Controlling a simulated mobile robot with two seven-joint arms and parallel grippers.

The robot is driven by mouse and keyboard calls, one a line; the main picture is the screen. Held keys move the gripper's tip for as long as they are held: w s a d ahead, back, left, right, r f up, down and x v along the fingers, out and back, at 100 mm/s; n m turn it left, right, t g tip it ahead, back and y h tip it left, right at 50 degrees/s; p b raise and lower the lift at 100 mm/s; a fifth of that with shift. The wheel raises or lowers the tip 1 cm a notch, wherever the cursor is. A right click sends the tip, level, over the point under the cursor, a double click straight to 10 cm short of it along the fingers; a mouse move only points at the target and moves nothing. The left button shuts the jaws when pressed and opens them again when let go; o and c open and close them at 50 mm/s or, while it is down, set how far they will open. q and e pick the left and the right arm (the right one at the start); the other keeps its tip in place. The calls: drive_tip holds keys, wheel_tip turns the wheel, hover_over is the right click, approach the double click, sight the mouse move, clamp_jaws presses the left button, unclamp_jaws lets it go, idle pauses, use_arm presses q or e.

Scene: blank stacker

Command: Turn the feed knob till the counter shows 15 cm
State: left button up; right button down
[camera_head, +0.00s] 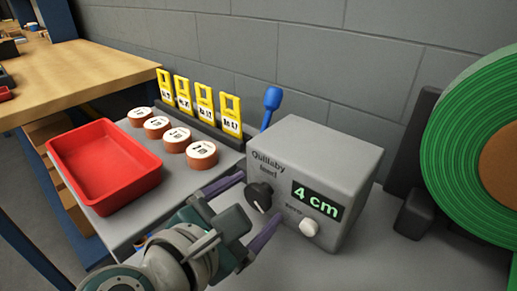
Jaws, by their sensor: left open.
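The grey feeder box (335,165) stands on the grey bench and is lettered "Quillaby" and what looks like "feed". Its counter (317,200) shows 4 cm in green. The black feed knob (259,194) is on the front face, left of the counter, with a light mark on it. My left gripper (259,198) is open in front of the box, with one purple finger on each side of the knob. I cannot tell whether the fingers touch it. My right gripper is not in view.
A white button (309,228) sits below the counter. A large green roll (460,130) stands at the right. A red tray (104,165), several round labelled discs (174,139), yellow tags (206,107) and a blue-topped lever (271,104) are left of the box. The bench front right is clear.

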use_arm(q)
drive_tip(key=p+v, duration=0.2)
drive_tip(key=v, duration=0.8)
drive_tip(key=shift+f, duration=0.1)
